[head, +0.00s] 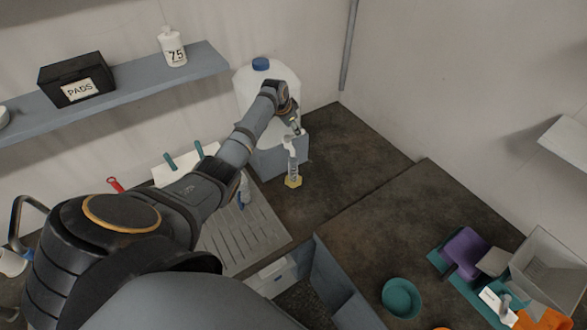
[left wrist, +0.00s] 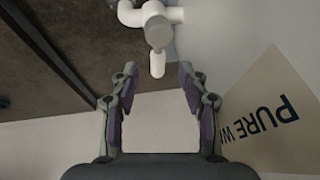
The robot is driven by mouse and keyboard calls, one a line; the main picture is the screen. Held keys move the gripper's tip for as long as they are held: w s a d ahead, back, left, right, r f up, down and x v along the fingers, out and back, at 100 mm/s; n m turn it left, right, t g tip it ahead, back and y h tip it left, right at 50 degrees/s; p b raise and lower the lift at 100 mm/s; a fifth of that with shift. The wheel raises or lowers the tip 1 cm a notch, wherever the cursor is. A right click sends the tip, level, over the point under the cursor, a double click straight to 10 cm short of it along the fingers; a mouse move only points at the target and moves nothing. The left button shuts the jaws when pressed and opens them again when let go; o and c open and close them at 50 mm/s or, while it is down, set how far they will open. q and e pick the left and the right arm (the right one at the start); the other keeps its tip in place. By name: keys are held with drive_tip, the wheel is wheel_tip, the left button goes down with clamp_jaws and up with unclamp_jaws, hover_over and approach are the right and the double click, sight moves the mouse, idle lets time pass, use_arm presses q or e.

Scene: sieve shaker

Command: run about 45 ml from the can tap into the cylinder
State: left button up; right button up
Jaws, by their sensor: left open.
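The can (head: 262,78) is whitish with a blue cap and stands on a grey block (head: 280,158) by the back wall. Its white tap (head: 290,144) sticks out at the front; the tap (left wrist: 157,32) also shows at the top of the left wrist view. A clear cylinder (head: 292,167) with a yellow base stands upright on the dark counter below the tap. Its fill level is too small to read. My left gripper (head: 294,125) is at the tap, partly hidden by its wrist. In the wrist view its open fingers (left wrist: 158,78) point at the tap, with nothing gripped. My right gripper is not in view.
A grooved drainboard (head: 240,235) lies left of the cylinder. A shelf (head: 125,88) holds a black PADS box (head: 77,80) and a white bottle (head: 173,47). A teal bowl (head: 401,297) and a grey bin (head: 548,268) are at right. The counter right of the cylinder is clear.

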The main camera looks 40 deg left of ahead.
use_arm(q)
drive_tip(key=v, duration=0.8)
drive_tip(key=shift+s, duration=0.15)
drive_tip(key=shift+d, duration=0.1)
